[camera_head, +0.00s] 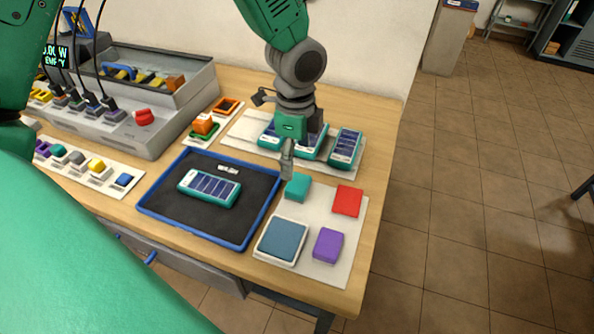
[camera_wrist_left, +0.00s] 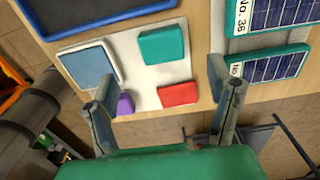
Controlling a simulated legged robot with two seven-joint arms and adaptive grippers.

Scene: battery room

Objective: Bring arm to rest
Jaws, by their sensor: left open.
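My left gripper (camera_head: 287,160) hangs fingers down over the workbench, between the board of packs and the coloured blocks. The left wrist view shows its two fingers (camera_wrist_left: 155,85) spread apart with nothing between the tips. The teal block (camera_head: 298,187) lies just below and right of the fingers in the head view, and it also shows in the left wrist view (camera_wrist_left: 164,44). I cannot tell the exact gap to it. The gripper partly hides the teal-framed packs (camera_head: 345,147) on the white board behind it. My right gripper is not in view.
A blue-rimmed tray (camera_head: 146,211) holds one pack (camera_head: 209,188). A white board (camera_head: 337,262) carries red (camera_head: 347,201), purple (camera_head: 328,245) and blue (camera_head: 282,241) pieces. A grey charger unit (camera_head: 170,125) stands at the back left.

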